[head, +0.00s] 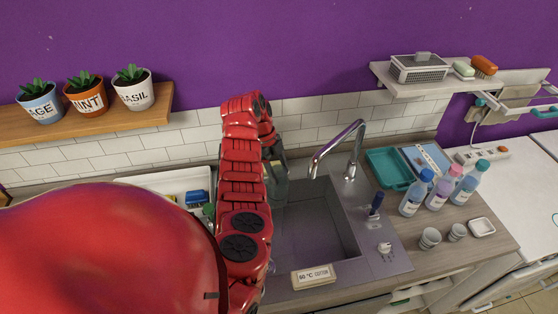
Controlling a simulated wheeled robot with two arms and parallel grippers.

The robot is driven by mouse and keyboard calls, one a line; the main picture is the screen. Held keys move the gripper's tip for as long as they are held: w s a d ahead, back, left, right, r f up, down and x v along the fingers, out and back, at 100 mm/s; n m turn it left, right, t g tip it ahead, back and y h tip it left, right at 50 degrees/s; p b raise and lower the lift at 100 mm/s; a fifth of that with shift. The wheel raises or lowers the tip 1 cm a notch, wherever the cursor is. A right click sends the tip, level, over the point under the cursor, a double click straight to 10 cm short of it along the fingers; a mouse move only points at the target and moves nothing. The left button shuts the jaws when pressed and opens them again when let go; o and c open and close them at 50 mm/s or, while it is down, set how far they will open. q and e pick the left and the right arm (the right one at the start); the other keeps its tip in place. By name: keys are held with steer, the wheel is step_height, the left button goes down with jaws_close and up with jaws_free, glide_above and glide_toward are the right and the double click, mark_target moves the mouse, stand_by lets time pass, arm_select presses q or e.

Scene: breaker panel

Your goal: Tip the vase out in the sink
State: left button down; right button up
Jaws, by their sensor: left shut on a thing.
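The sink (318,232) is a dark grey basin set in the counter, with a curved chrome faucet (345,140) at its back. My left arm reaches over the sink's left side. My left gripper (277,160) shows only partly behind the red arm links, near the basin's back left corner. It is shut on a pale greenish, see-through vase (277,187). The vase is mostly hidden by my arm, so its tilt and contents cannot be told. My right gripper is not in view.
Several bottles (440,190), two cups (430,238) and a teal tray (388,168) stand right of the sink. A small sign (313,276) sits at its front edge. Potted herbs (85,95) stand on a wooden shelf at the left. The basin's middle looks clear.

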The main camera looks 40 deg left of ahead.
arm_select(q)
steer(key=shift+r+y+p, duration=0.25)
steer(key=shift+y+p, duration=0.05)
steer(key=shift+p, duration=0.15)
steer(key=shift+y, duration=0.3)
steer(key=shift+s+d+t+y, duration=0.15)
steer(key=shift+t+y, duration=0.25)
steer(key=shift+y, duration=0.2)
stand_by(0.6)
